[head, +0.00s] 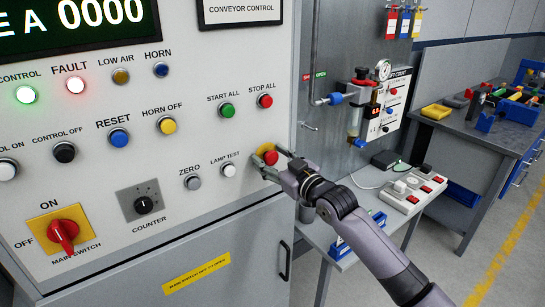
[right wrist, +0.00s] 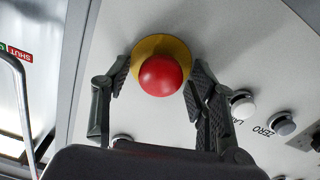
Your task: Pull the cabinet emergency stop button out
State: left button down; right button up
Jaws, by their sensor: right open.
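The emergency stop button (head: 269,157) is a red mushroom head on a yellow round base, at the right edge of the grey cabinet panel. In the right wrist view the red button (right wrist: 165,76) is large and near the middle, with its yellow base (right wrist: 148,46) behind it. My right gripper (head: 271,164) is open, with one finger on each side of the button. In the right wrist view its fingers (right wrist: 159,80) flank the head with a visible gap on the left; I cannot tell whether the right finger touches. My left gripper is not in view.
A lamp test button (head: 228,170) and a zero button (head: 193,183) sit left of the stop button, with the red stop all button (head: 265,100) above. A door handle (head: 285,260) is below. A side table with a power strip (head: 413,190) stands to the right.

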jog(key=shift+c, duration=0.3)
jog(key=c, duration=1.1)
jog(key=shift+s+d+f, duration=0.1)
jog(key=shift+s+d, duration=0.15)
jog(key=shift+s, duration=0.05)
jog(key=shift+s+d, duration=0.2)
jog(key=shift+s, duration=0.15)
jog(key=o, duration=1.2)
jog(key=shift+c, duration=0.2)
jog(key=shift+s+d, duration=0.1)
jog(key=v, duration=1.1)
jog(key=shift+s+d, duration=0.25)
jog(key=shift+s, duration=0.05)
